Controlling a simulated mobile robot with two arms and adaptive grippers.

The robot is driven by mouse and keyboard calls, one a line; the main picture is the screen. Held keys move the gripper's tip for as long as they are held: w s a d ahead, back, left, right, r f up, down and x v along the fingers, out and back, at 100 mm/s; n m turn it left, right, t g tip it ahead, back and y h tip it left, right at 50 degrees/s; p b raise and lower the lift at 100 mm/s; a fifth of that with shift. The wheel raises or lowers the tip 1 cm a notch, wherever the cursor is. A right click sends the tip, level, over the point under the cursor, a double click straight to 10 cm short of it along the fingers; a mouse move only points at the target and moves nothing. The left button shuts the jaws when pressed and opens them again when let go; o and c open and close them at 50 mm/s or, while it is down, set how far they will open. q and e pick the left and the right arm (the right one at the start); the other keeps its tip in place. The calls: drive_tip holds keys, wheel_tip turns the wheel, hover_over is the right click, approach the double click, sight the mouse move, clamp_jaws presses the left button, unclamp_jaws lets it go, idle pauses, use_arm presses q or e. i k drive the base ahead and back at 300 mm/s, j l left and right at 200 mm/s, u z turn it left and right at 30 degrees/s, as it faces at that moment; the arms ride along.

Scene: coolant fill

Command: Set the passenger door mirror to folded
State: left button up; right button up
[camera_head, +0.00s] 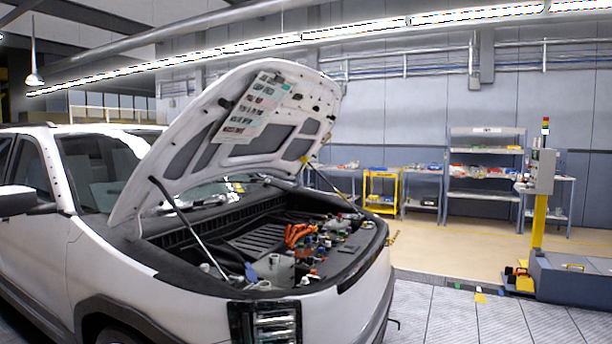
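A door mirror (17,201) with a white cap and dark base is at the far left edge of the view, on the near side of the white car (45,250). It appears to stick out from the door, and its outer end is cut off by the picture edge. I take it for the passenger door mirror, but no label shows this. The mirror on the far side is not visible. Neither of my grippers is in view.
The car's hood (240,125) is propped open over the engine bay (275,245). Shelves (485,175) and a yellow cart (382,190) stand along the back wall. A yellow post with a grey box (540,172) stands at right.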

sight(14, 200)
drive_tip(key=u, duration=1.6)
drive_tip(key=i+j+u, duration=0.4)
drive_tip(key=i, duration=0.75)
drive_tip(key=i+u, duration=0.3)
drive_tip(key=i, duration=0.75)
drive_tip(key=i+z, duration=0.4)
drive_tip(key=i+j+z, duration=0.25)
drive_tip(key=z, duration=0.15)
drive_tip(key=i+j+z, duration=0.35)
drive_tip(key=i, duration=0.1)
